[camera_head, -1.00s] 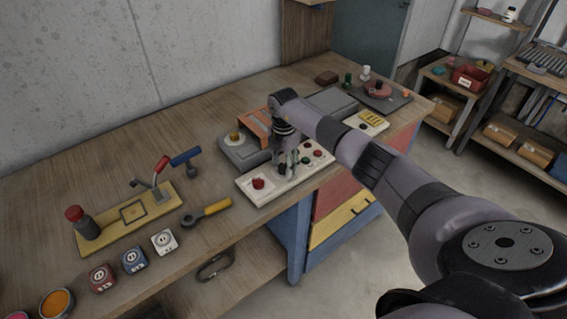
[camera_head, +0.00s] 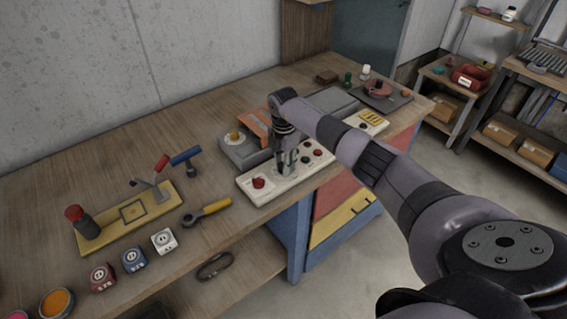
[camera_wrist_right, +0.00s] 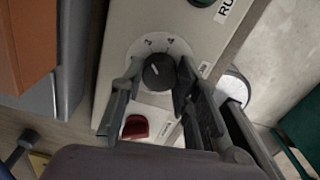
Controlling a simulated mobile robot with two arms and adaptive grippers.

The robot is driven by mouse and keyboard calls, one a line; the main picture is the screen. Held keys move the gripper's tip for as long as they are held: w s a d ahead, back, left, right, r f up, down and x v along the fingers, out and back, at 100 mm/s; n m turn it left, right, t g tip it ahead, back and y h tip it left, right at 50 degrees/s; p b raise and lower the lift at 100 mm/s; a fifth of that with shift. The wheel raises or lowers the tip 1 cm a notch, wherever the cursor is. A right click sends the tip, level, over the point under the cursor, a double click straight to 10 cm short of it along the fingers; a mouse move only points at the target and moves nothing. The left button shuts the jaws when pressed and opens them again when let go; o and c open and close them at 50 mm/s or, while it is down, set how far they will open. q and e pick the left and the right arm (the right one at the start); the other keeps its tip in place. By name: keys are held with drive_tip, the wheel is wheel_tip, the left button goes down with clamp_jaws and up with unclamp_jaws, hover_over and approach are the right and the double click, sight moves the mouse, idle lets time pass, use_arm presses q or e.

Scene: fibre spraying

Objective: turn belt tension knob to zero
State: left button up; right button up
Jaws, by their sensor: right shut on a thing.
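The belt tension knob (camera_wrist_right: 158,72) is a round black knob on a white dial, with the numbers 3 and 4 readable beside it in the right wrist view. My right gripper (camera_wrist_right: 156,80) has its two fingers on either side of the knob and is shut on it. In the head view my right gripper (camera_head: 287,168) points down at the pale control panel (camera_head: 275,190), and hides the knob. The rest of the dial's numbers are hidden by the fingers. My left gripper is not in view.
On the panel, a red button (camera_head: 258,183) lies left of my gripper; it also shows in the wrist view (camera_wrist_right: 135,127). A green button (camera_wrist_right: 203,2) has a RUN label. A grey and orange machine (camera_head: 240,149) stands behind. A yellow-handled tool (camera_head: 207,212) lies left.

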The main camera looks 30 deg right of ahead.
drive_tip(key=n+b, duration=0.2)
drive_tip(key=shift+f+n, duration=0.1)
drive_tip(key=shift+n, duration=0.3)
drive_tip(key=n+b, duration=0.2)
drive_tip(key=n, duration=0.1)
drive_tip(key=shift+n, duration=0.3)
drive_tip(key=n+b, duration=0.2)
drive_tip(key=n, duration=0.1)
drive_tip(key=shift+n, duration=0.3)
drive_tip(key=n+b, duration=0.1)
drive_tip(key=n, duration=0.2)
drive_tip(key=shift+n+b, duration=0.3)
drive_tip(key=n+b, duration=0.2)
drive_tip(key=n, duration=0.4)
drive_tip(key=n+b, duration=0.1)
drive_tip(key=n, duration=0.2)
drive_tip(key=shift+n, duration=0.4)
drive_tip(key=shift+n+b, duration=0.6)
drive_tip(key=shift+n, duration=1)
